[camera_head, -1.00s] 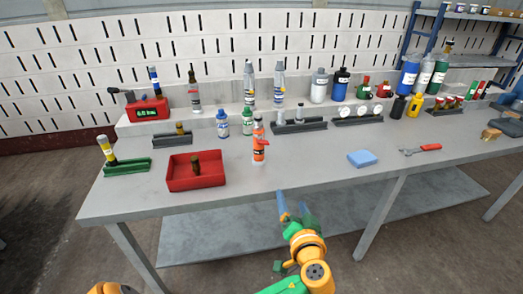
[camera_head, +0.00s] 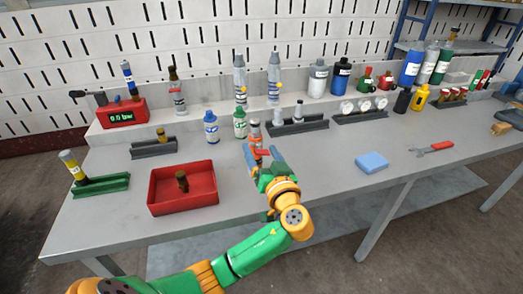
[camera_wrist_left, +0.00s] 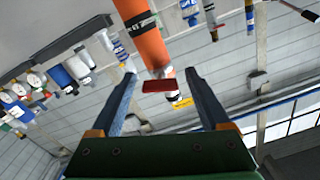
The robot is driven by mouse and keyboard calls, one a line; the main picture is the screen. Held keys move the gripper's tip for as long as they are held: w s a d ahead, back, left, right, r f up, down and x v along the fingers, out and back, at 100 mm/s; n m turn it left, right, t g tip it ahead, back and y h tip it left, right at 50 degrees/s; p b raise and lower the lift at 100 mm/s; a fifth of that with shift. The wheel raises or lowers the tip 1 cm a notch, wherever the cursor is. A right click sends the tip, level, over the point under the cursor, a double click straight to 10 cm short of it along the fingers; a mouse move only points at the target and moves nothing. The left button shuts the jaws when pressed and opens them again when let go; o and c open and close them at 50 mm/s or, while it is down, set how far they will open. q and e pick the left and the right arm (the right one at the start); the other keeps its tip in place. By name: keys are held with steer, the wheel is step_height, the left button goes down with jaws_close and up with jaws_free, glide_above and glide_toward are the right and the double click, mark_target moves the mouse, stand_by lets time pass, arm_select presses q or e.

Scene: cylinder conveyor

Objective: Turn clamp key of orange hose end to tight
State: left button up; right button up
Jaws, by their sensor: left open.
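The orange hose end (camera_head: 254,131) stands upright on the bench behind my left gripper (camera_head: 261,150), which hides most of it in the head view. In the left wrist view the orange hose end (camera_wrist_left: 150,45) has a black band, and the red clamp key (camera_wrist_left: 158,86) lies crosswise on it. My left gripper (camera_wrist_left: 159,75) is open there, one finger on each side of the key, with gaps showing on both sides. The red key (camera_head: 262,153) also shows between the fingers in the head view. My right gripper is not in view.
A red tray (camera_head: 183,208) with a dark bottle stands to the left. Blue-capped (camera_head: 211,128) and green-capped (camera_head: 240,123) bottles stand close behind the gripper. A blue sponge (camera_head: 371,163) and a red-handled wrench (camera_head: 432,147) lie to the right, with bare bench around them.

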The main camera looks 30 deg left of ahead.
arm_select(q)
jaws_close()
